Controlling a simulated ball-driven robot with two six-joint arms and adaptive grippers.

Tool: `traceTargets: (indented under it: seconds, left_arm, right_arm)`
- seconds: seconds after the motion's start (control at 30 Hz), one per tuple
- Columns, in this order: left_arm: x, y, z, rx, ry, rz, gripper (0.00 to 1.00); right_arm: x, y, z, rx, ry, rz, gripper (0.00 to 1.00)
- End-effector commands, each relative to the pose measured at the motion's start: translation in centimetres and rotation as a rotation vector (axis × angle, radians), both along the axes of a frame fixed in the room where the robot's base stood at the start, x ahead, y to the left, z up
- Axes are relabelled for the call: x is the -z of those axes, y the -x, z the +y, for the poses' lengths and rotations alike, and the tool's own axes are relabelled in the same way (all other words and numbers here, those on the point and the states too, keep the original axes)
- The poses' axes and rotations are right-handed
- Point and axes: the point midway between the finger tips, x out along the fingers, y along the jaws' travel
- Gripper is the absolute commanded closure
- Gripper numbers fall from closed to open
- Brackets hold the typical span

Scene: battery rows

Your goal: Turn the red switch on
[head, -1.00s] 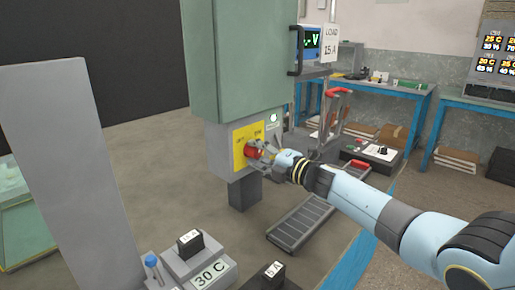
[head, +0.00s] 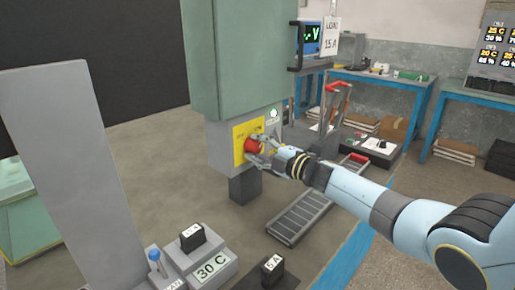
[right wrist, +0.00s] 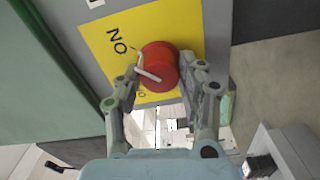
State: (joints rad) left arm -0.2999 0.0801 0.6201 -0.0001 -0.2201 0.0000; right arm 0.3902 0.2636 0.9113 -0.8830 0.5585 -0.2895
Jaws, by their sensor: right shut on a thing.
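The red switch (head: 254,146) is a round red knob on a yellow plate (head: 240,134) on the front of a grey box under a green cabinet. In the right wrist view the red switch (right wrist: 158,62) has a pale bar across its face, and "ON" shows on the yellow plate (right wrist: 97,36). My right gripper (head: 262,152) is at the knob; in the right wrist view its fingers (right wrist: 158,84) are shut on the knob's sides. The left gripper is not in view.
A grey column (head: 75,165) stands at the left. A ribbed ramp (head: 305,212) lies below my right arm. Blue benches (head: 385,78) stand behind.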

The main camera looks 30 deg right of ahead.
Motion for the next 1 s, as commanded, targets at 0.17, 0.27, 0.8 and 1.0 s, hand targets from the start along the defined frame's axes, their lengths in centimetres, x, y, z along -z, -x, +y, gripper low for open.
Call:
traceTargets:
  seconds: [0.17, 0.27, 0.8, 1.0]
  left_arm:
    - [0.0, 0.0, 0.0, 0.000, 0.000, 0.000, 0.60]
    - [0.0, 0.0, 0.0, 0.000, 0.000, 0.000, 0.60]
    - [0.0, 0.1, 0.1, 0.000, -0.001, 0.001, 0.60]
    - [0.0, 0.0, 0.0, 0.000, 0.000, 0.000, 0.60]
  right_arm:
    - [0.1, 0.0, -0.1, 0.002, -0.001, 0.003, 0.93]
    - [0.1, 0.0, -0.1, 0.002, 0.000, 0.003, 0.48]
    - [0.2, 1.9, -0.7, 0.000, 0.004, 0.002, 0.37]
    - [0.2, 6.1, -2.2, -0.001, 0.004, 0.003, 0.37]
